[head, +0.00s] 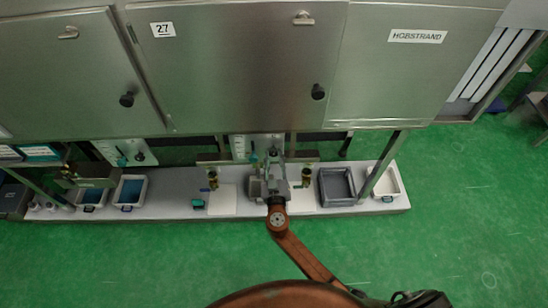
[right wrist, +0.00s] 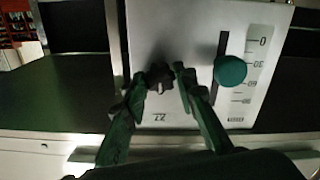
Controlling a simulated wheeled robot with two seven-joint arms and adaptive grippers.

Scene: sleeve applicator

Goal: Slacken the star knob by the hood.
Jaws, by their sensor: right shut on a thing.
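In the right wrist view a dark star knob (right wrist: 159,76) sits on a pale plate (right wrist: 187,28) marked 27, which appears upside down. My right gripper (right wrist: 161,82) has its two green fingers on either side of the knob, shut on it. On the same plate a round green knob (right wrist: 230,71) sits at a slot beside a printed scale. In the head view my right gripper (head: 273,158) reaches the pale scale panel (head: 240,148) below the steel cabinet marked 27 (head: 235,70); the star knob is hidden there. My left gripper is not in view.
A long pale bench (head: 165,208) runs below the cabinets. A grey tray (head: 337,186), a white tray (head: 388,183) and bins with blue contents (head: 130,191) stand on it. Brass-coloured fittings (head: 307,177) flank my gripper. The green floor (head: 130,265) in front is clear.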

